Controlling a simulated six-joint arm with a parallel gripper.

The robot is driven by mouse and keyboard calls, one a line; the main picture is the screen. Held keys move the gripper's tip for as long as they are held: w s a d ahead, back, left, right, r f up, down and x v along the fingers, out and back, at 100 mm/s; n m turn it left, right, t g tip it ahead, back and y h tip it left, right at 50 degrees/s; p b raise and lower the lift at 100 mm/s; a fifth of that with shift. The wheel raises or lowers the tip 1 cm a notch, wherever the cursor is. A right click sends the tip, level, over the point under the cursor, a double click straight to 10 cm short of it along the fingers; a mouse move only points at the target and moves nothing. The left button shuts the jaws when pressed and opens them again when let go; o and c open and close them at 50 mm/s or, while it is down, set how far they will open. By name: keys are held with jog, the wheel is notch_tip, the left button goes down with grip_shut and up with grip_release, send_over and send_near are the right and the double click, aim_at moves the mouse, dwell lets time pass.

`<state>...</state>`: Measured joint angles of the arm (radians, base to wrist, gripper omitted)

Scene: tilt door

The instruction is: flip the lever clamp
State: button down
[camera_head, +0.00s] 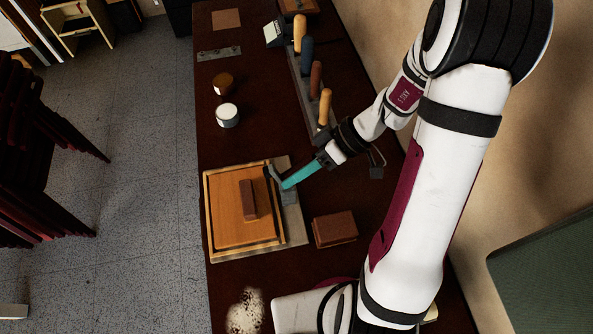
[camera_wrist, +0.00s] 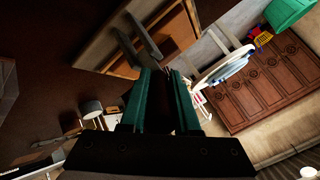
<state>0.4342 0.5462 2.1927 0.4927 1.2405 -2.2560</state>
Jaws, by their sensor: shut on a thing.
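The lever clamp (camera_head: 275,176) is a grey metal piece at the right edge of a wooden tilt door (camera_head: 233,222), which lies in a pale frame on the table. My gripper (camera_head: 286,184) has teal fingers and reaches in from the upper right, with its tips at the clamp. It is shut on the clamp's lever; the fingers hide much of the grip. In the wrist view the teal fingers (camera_wrist: 165,76) rise from the bottom, with grey clamp bars (camera_wrist: 139,38) just beyond the tips and the door edge behind. The door has a dark brown handle block (camera_head: 248,199).
A brown block (camera_head: 335,229) lies right of the door frame. A white-topped jar (camera_head: 228,115) and a brown jar (camera_head: 223,84) stand behind. A rack of handled tools (camera_head: 315,82) runs along the table's right side. The table's left edge is near the door.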

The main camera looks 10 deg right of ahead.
jog(key=c, duration=0.7)
grip_release()
jog(key=shift+w, duration=0.15)
jog(key=shift+o, duration=0.2)
jog(key=v, duration=1.2)
jog(key=shift+r, duration=0.1)
jog(key=s+a+r+m+h, duration=0.1)
jog(key=s+a+m+h, duration=0.2)
jog(key=s+m, duration=0.4)
jog(key=s+a+r+m+h, duration=0.2)
jog(key=s+a+m+h, duration=0.2)
jog(key=s, duration=0.5)
jog(key=a+m, duration=0.2)
jog(key=m, duration=0.1)
jog(key=shift+r+m+h, duration=0.15)
jog(key=shift+m+h, duration=0.15)
jog(key=shift+m, duration=0.1)
